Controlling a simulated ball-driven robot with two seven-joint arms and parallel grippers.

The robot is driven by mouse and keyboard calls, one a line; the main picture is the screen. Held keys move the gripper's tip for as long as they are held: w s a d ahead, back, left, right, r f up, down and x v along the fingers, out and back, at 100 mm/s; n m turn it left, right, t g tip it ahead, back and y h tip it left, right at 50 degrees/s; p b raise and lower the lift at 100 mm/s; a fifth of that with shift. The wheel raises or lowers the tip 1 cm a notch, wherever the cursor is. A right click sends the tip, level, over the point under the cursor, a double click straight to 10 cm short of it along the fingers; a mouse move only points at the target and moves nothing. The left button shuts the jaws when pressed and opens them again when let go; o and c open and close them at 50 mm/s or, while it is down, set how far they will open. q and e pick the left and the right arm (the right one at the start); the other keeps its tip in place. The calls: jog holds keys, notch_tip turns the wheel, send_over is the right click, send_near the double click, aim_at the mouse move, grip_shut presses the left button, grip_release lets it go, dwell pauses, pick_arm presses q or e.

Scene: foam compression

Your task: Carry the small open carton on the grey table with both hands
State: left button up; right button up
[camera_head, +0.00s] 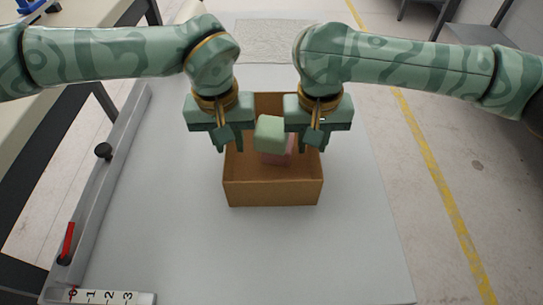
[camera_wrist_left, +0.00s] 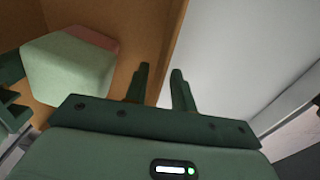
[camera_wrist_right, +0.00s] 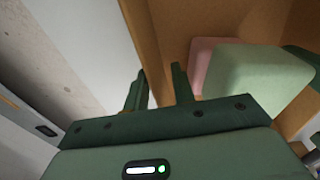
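The small open carton (camera_head: 272,192) is a brown box on the grey table, with its open top facing up. A pale green block (camera_head: 269,133) rests in it against or on a pink block (camera_head: 277,158), which is partly hidden. My left gripper (camera_head: 234,142) is at the carton's left wall; in the left wrist view its fingers (camera_wrist_left: 160,85) straddle the wall (camera_wrist_left: 172,40), with a narrow gap between them. My right gripper (camera_head: 306,142) is at the right wall; its fingers (camera_wrist_right: 160,85) straddle that wall (camera_wrist_right: 140,30) likewise. Firm contact is not visible.
The grey table (camera_head: 225,255) is clear in front of the carton and at its sides. A rail with a black knob (camera_head: 103,150) and a red lever (camera_head: 67,241) runs along the left edge. A numbered scale (camera_head: 100,296) lies at the front left.

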jog(key=shift+r, duration=0.15)
pick_arm(q)
notch_tip(320, 180, up, 12)
jog(key=shift+s+a, duration=0.15)
jog(key=shift+a, duration=0.05)
pick_arm(e)
notch_tip(320, 180, up, 12)
jog(key=shift+s+a, duration=0.25)
jog(key=shift+w, duration=0.1)
dwell(0.4)
